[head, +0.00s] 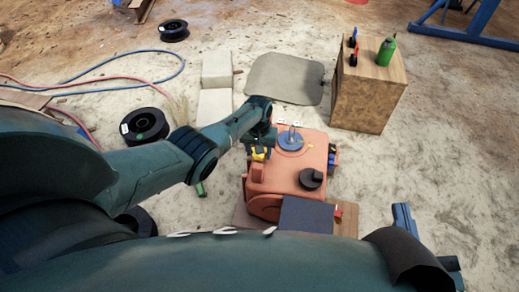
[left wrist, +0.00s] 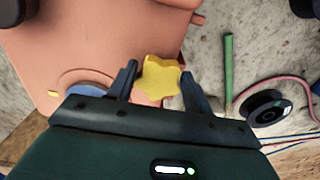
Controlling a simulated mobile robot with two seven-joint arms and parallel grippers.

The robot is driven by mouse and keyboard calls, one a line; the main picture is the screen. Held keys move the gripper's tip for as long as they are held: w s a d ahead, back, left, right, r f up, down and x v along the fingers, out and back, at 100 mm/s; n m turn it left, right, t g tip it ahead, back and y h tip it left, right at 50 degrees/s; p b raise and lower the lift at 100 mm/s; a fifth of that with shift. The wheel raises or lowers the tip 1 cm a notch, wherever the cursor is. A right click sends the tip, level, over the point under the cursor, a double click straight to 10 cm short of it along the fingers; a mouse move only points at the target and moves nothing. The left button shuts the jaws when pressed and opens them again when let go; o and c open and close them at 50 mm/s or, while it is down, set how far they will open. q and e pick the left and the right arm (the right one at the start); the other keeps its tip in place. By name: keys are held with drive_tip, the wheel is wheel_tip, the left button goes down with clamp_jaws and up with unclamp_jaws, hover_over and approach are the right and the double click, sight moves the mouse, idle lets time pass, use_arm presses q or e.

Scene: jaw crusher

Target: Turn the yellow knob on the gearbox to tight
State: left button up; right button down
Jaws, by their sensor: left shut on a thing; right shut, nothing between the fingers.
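The orange gearbox (head: 280,174) stands on a board in the middle of the head view. The yellow knob (head: 260,154) is on its left side. In the left wrist view the knob (left wrist: 158,80) is star-shaped, close against the orange housing (left wrist: 110,45). My left gripper (left wrist: 158,73) has one finger on each side of the knob and is shut on it. In the head view the left gripper (head: 261,145) reaches the gearbox's upper left edge and partly hides the knob. I cannot make out a tight mark. My right gripper's fingers cannot be made out in either view.
A black round part (head: 312,179) and a blue disc (head: 291,140) sit on the gearbox top. A wooden block (head: 367,92) with a green bottle (head: 386,51) stands at the upper right. A green rod (left wrist: 228,75), a spool (left wrist: 265,107) and hoses lie nearby.

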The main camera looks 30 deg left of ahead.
use_arm(q)
drive_tip(key=m, duration=0.3)
drive_tip(key=shift+a+m, duration=0.15)
drive_tip(key=shift+m, duration=0.15)
drive_tip(key=m, duration=0.4)
drive_tip(key=shift+a, duration=0.15)
drive_tip(key=shift+m, duration=1)
drive_tip(key=o, duration=1)
